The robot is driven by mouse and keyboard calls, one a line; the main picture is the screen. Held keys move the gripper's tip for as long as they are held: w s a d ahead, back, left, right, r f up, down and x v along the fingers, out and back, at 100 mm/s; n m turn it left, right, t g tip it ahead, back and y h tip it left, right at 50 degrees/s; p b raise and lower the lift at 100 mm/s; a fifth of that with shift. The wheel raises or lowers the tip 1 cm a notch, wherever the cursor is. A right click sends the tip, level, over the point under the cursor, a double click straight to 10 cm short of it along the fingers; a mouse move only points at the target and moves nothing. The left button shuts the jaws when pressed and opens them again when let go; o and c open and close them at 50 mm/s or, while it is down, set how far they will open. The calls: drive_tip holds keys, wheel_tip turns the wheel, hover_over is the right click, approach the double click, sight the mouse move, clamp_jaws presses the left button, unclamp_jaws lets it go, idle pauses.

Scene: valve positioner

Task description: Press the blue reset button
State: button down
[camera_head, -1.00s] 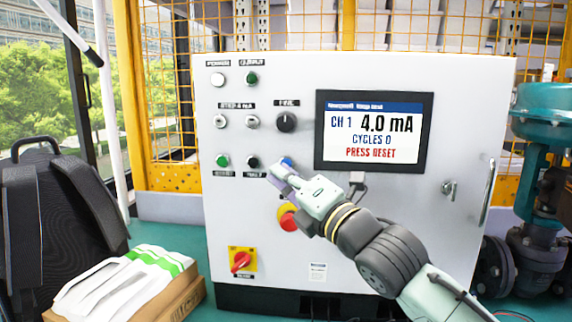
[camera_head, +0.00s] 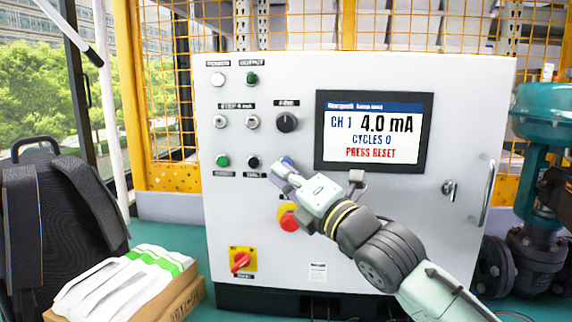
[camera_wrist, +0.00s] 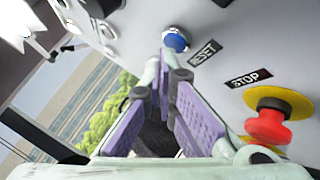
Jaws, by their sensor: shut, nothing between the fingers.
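The blue reset button (camera_head: 288,161) is on the front of the pale grey control cabinet, partly hidden by my gripper (camera_head: 279,169). In the wrist view the round blue button (camera_wrist: 176,39) shows above the fingertips, beside a black RESET label (camera_wrist: 203,54). My gripper (camera_wrist: 167,66) is shut, with purple pads and nothing between the fingers. Its tips are very close to the lower edge of the button; I cannot tell whether they touch it. The cabinet screen (camera_head: 374,132) reads CH 1 4.0 mA, CYCLES 0, PRESS RESET.
A red stop button (camera_wrist: 268,127) on a yellow ring sits near the reset button, close to my gripper. A black dial (camera_head: 287,122), several small buttons and a red-and-yellow switch (camera_head: 241,260) are on the same panel. A teal valve (camera_head: 543,110) stands at the right.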

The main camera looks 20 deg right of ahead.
drive_tip(key=shift+w+d, duration=0.15)
drive_tip(key=shift+w, duration=0.2)
idle(0.3)
drive_tip(key=shift+s, duration=0.15)
drive_tip(key=shift+s+a+b, duration=0.25)
drive_tip(key=shift+s+b, duration=0.05)
drive_tip(key=shift+s, duration=0.3)
drive_tip(key=s, duration=0.1)
drive_tip(key=s+a+b, duration=0.1)
drive_tip(key=s, duration=0.1)
drive_tip(key=s+a, duration=0.1)
drive_tip(key=shift+s+b, duration=0.3)
idle(0.3)
idle(0.4)
